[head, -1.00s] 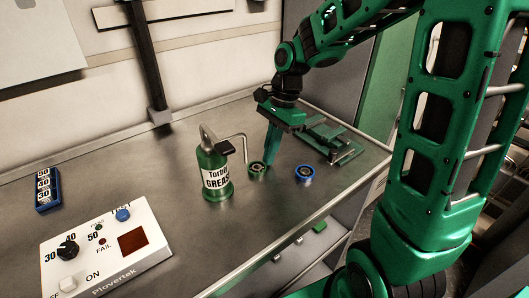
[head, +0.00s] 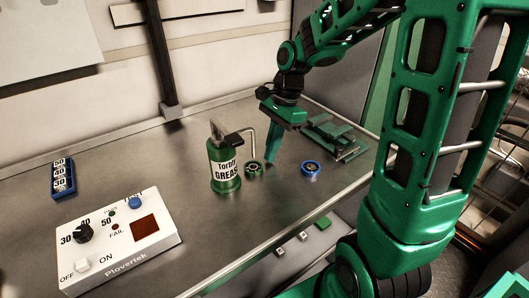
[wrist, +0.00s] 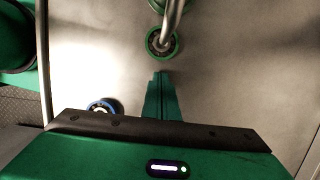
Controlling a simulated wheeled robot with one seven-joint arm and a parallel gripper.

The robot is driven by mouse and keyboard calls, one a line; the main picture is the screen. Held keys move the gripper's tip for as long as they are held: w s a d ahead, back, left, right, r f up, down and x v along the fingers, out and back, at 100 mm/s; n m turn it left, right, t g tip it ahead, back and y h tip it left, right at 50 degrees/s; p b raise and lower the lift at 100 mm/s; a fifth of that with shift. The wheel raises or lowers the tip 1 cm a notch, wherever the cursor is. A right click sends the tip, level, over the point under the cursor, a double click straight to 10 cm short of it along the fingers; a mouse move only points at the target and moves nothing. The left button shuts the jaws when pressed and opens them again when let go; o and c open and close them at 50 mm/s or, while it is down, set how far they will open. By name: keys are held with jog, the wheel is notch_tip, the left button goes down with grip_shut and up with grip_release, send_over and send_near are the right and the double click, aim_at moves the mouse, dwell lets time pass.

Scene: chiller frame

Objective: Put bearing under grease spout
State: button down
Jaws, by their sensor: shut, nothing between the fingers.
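The grease bottle (head: 224,168) stands upright on the bench, its bent spout (head: 254,143) reaching right and down. A small green-rimmed bearing (head: 254,170) lies flat directly below the spout tip. In the wrist view the spout (wrist: 173,18) overlaps this bearing (wrist: 161,43). A blue-rimmed bearing (head: 311,168) lies apart to the right; it also shows in the wrist view (wrist: 103,106). My gripper (head: 271,164) is shut and empty, pointing down just right of the green bearing. Its fingertips (wrist: 161,76) show a small gap to that bearing.
A green fixture (head: 336,137) stands behind and right of the gripper. A white control box (head: 120,240) and a blue numbered block (head: 63,178) lie at the left. The bench's front edge (head: 270,243) is close to the bottle and bearings.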

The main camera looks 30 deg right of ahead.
jog(key=d, duration=0.2)
jog(key=r, duration=0.1)
jog(key=shift+w+d, duration=0.3)
jog(key=shift+d, duration=0.1)
jog(key=v, duration=0.8)
jog(key=shift+r, duration=0.4)
jog(key=s+d+f+n+h, duration=0.1)
jog(key=s+d+f+n, duration=0.1)
jog(key=s, duration=0.5)
jog(key=s+d+f+n, duration=0.2)
jog(key=s+n, duration=0.2)
jog(key=s, duration=0.4)
jog(key=s+d+f+n+h, duration=0.1)
jog(key=s+d+f+n, duration=0.1)
jog(key=s, duration=0.6)
jog(key=shift+d+n+h, duration=0.3)
jog(key=shift+d+n, duration=0.35)
jog(key=shift+n, duration=0.35)
jog(key=shift+s+f, duration=0.1)
jog(key=shift+f, duration=0.05)
jog(key=shift+w+f, duration=0.25)
jog(key=shift+w, duration=0.4)
